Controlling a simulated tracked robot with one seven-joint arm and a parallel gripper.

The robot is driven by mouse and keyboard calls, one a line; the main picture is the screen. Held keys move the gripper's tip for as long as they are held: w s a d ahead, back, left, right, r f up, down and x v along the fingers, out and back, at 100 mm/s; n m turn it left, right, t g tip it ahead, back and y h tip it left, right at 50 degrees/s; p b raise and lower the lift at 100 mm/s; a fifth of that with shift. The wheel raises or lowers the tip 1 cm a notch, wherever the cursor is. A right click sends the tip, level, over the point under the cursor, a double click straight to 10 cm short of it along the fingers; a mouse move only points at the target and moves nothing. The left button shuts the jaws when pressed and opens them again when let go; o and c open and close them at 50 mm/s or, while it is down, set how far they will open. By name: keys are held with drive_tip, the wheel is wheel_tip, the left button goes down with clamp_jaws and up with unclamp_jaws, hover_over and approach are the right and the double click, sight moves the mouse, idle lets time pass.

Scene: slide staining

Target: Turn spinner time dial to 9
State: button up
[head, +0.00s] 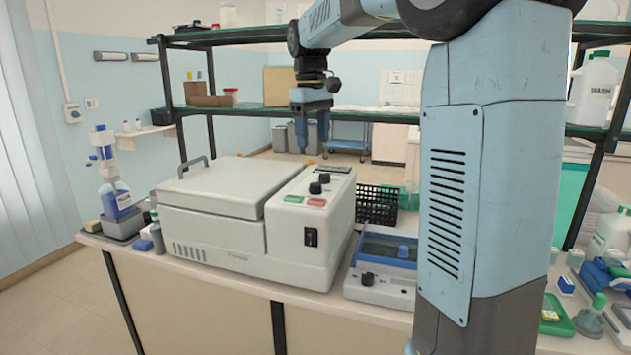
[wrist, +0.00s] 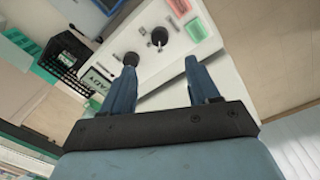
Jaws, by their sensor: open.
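The spinner (head: 215,213) is a white benchtop machine with a closed, handled lid on its left and a sloped control panel on its right. Two black knobs stand on the panel, an upper knob (head: 324,178) and a lower knob (head: 315,188). I cannot read their labels or settings. In the wrist view one knob (wrist: 131,58) is close to the left fingertip and the other knob (wrist: 160,36) lies beyond the gap. My gripper (head: 313,148) points down above the panel, open and empty; its fingers (wrist: 160,65) frame bare white panel.
A small display (wrist: 97,82), a green button (head: 293,199) and a red button (head: 316,202) share the panel. A black wire basket (head: 377,205) stands behind on the right, and a blue-topped device (head: 385,250) beside the spinner. A shelf rack (head: 250,111) runs behind the bench.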

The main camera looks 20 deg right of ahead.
sight(315, 184)
drive_tip(key=f, duration=1.2)
drive_tip(key=shift+w+d, duration=0.1)
drive_tip(key=shift+d, duration=0.15)
drive_tip(key=c, duration=1)
drive_tip(key=shift+m, duration=0.3)
drive_tip(key=m, duration=0.4)
drive_tip(key=shift+m, duration=2.6)
